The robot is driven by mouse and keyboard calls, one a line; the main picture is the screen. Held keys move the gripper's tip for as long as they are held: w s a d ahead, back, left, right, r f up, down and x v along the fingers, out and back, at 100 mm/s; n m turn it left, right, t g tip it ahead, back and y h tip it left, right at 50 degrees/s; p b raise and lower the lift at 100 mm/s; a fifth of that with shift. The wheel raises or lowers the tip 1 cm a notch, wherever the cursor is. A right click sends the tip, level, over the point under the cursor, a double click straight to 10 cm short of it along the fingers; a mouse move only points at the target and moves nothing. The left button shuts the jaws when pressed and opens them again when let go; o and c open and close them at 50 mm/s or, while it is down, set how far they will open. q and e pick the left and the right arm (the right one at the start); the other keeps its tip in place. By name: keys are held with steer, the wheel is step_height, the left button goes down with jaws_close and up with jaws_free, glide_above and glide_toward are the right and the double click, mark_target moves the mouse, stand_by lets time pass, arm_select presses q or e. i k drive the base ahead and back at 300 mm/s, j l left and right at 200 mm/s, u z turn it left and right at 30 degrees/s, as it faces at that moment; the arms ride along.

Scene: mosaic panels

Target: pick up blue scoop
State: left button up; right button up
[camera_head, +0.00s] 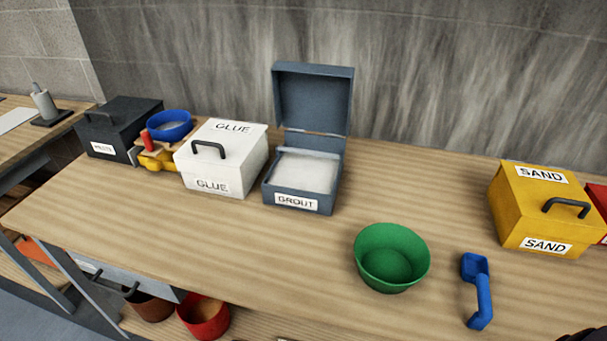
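The blue scoop (477,289) lies on the wooden table at the lower right. Its square scoop end points away from me and its handle points toward the front edge. It lies apart from the green bowl (391,258) on its left and the yellow sand box behind it. Nothing holds the scoop. A small dark shape shows at the bottom right corner, too cut off to identify. Neither of my grippers can be made out in this view.
A yellow lidded SAND box (533,208) stands at the right. An open grey GROUT box (304,182), a white GLUE box (223,158), a blue bowl (169,125) and a dark box (120,128) stand at the back left. The table (190,238) is clear at the front left.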

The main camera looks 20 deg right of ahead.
mark_target(474, 267)
steer(key=z, duration=1.9)
steer(key=j+u, duration=0.15)
steer(key=u, duration=1.05)
steer(key=z, duration=1.4)
steer(key=k+j+u, duration=0.25)
